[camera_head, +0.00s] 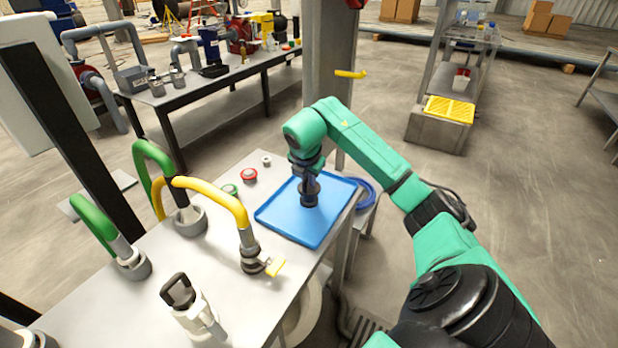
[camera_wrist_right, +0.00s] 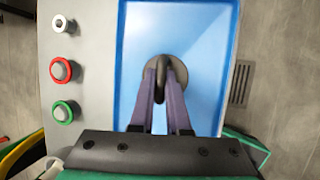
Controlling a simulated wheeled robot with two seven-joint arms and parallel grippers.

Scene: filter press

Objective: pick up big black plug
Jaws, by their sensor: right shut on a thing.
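The big black plug (camera_head: 309,197) stands on the blue tray in the head view, under my right gripper (camera_head: 308,178). In the right wrist view the plug (camera_wrist_right: 178,68) shows as a round dark base with a curved handle. The fingers of my right gripper (camera_wrist_right: 162,88) are shut on that handle, one on each side. Part of the handle is hidden by the fingers. The plug appears to rest on the tray; I cannot tell whether there is a small gap below it. My left gripper is in neither view.
The blue tray (camera_head: 283,221) lies on the grey table's right end. Red (camera_head: 249,174) and green (camera_head: 229,190) round parts and a small white one (camera_head: 266,160) sit left of it. A yellow hose (camera_head: 215,190) and green hoses (camera_head: 92,216) stand farther left.

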